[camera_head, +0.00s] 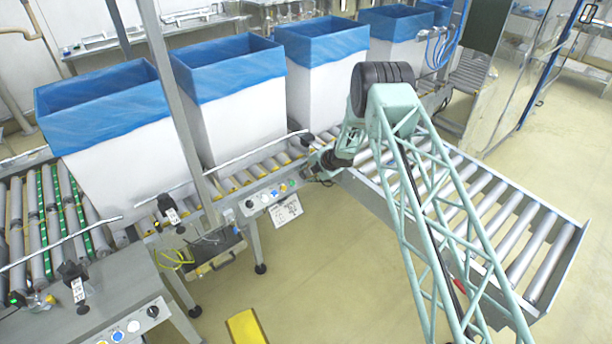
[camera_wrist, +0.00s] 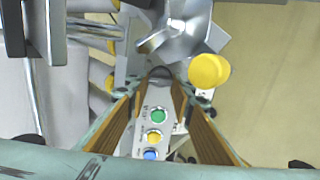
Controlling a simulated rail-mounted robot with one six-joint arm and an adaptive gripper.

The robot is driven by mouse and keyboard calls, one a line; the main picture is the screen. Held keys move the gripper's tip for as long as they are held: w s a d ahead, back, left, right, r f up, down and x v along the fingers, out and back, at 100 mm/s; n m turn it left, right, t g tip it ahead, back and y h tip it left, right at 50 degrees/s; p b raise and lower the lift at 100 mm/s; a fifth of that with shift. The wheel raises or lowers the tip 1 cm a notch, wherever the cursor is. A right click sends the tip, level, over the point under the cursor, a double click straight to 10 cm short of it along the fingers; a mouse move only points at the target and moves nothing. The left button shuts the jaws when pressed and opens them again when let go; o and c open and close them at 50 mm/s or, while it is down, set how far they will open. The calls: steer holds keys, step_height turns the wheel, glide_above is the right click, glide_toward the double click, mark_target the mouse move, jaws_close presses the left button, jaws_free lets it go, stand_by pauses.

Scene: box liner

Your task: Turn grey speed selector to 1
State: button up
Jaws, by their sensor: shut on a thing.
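The control panel (camera_head: 266,197) sits on the front side of the conveyor, with a dark knob (camera_head: 250,204) at its left end. In the wrist view its face shows a green button (camera_wrist: 158,115), a yellow button (camera_wrist: 153,135) and a blue button (camera_wrist: 150,154) in a row. My gripper (camera_wrist: 161,82) is at the end of this row beyond the green button, its fingertips close together around a small dark part. The grey speed selector appears to be between the fingertips, mostly hidden. Its pointer and number marks cannot be read. In the head view my gripper (camera_head: 308,174) is at the panel's right end.
Several white boxes with blue liners (camera_head: 130,140) stand on the conveyor behind the panel. A roller conveyor (camera_head: 500,215) extends to the right under my arm. A second panel (camera_head: 134,326) is at lower left. A yellow block (camera_head: 245,328) lies on open floor.

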steer(key=shift+f, duration=0.1)
steer(key=n+b, duration=0.5)
steer(key=shift+f+b, duration=0.15)
steer(key=shift+b, duration=0.2)
steer(key=shift+d+n+b, duration=0.1)
steer(key=shift+n+b, duration=0.8)
steer(key=shift+n, duration=0.1)
steer(key=o, duration=0.6)
steer(key=shift+r, duration=0.25)
